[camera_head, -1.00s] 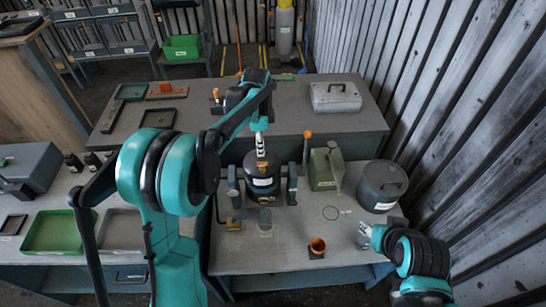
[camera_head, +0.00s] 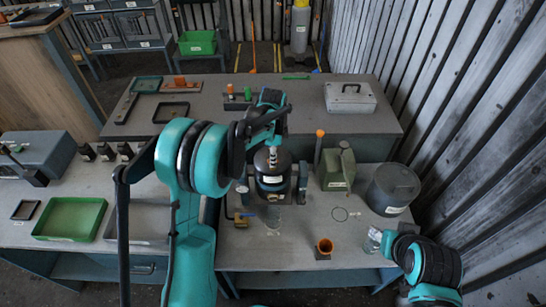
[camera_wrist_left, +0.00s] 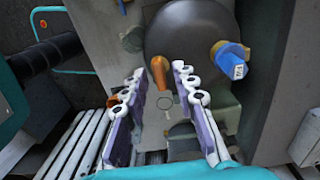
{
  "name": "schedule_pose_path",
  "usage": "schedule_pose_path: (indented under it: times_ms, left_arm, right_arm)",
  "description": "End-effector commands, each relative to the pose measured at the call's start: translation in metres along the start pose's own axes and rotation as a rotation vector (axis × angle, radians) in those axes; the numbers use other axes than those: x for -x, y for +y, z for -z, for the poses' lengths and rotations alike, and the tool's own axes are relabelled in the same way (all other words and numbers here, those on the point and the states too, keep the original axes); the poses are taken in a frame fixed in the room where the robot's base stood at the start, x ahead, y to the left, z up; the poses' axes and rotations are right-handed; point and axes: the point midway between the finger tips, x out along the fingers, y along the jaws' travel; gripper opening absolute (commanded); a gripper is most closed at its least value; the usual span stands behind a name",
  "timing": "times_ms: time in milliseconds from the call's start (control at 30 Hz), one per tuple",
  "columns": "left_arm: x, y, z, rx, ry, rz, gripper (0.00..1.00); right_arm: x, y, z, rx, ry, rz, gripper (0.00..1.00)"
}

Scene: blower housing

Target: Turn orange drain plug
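The orange drain plug (camera_wrist_left: 160,73) sticks out at the lower edge of a dark round body, the blower housing (camera_wrist_left: 190,38), in the left wrist view. In the head view the black housing (camera_head: 270,182) stands upright on the front table, and I cannot make out the plug there. My left gripper (camera_wrist_left: 160,105) is open, its two purple-and-white fingers on either side of the line to the plug, with a visible gap to it. In the head view this gripper (camera_head: 272,156) is over the housing. My right gripper (camera_head: 374,240) is at the table's right front; its fingers are too small to read.
A blue plug-like part (camera_wrist_left: 232,62) with an orange base sits on the housing's right side. A green tray (camera_head: 70,219) lies left. The corrugated wall bounds the right.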

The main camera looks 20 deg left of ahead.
Motion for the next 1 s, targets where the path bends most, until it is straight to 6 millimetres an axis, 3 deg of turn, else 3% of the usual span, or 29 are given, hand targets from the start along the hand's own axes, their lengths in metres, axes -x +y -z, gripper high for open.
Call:
schedule_pose_path:
  times_ms: [33,100,567,1000]
  left_arm:
    - [0.0001,0.0000,0.0000,0.000,0.000,0.000,0.10]
    - [0.0002,0.0000,0.0000,0.000,0.000,0.000,0.00]
    - [0.0000,-0.0001,-0.0001,0.054,0.000,0.001,0.00]
    - [-0.0003,-0.0002,-0.0002,0.393,0.000,0.001,0.00]
  right_arm:
    - [0.0000,0.0000,0.0000,0.000,0.000,0.000,0.40]
    - [0.0000,0.0000,0.0000,0.000,0.000,0.000,0.40]
    - [-0.0017,0.0000,-0.0012,0.000,0.000,0.000,0.40]
    - [-0.0096,0.0000,-0.0069,0.000,0.000,0.000,0.40]
